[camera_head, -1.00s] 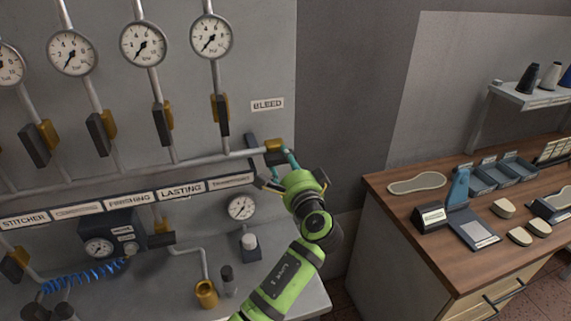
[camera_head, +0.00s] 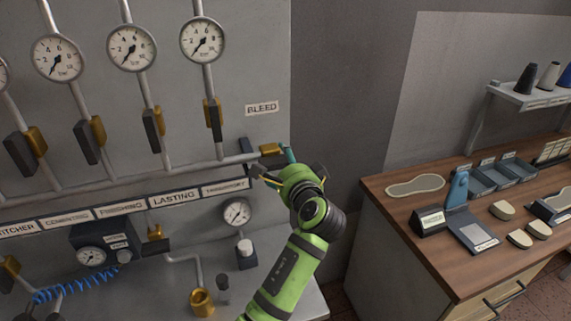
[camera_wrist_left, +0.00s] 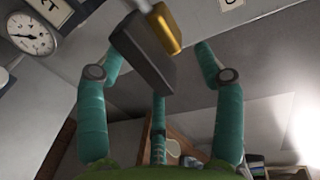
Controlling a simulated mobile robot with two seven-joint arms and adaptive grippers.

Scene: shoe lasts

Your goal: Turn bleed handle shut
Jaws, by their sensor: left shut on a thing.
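The bleed valve has a brass body (camera_head: 271,149) at the right end of the horizontal pipe, below the BLEED label (camera_head: 262,108). In the left wrist view its dark grey block handle (camera_wrist_left: 142,58) sits beside the brass body (camera_wrist_left: 167,28). My left gripper (camera_head: 278,166) is at this valve, its green wrist hiding part of it in the head view. In the wrist view its teal fingers (camera_wrist_left: 160,75) reach around the handle, one on each side and a third below. The gripper is shut on the handle; the exact contact is hard to see. My right gripper is not in view.
Gauges with brass valves and dark handles line the panel to the left. A small gauge (camera_head: 236,212) and labelled strip (camera_head: 175,197) sit below the pipe. A wooden workbench (camera_head: 400,207) with trays and shoe parts stands at the right, with a gap before it.

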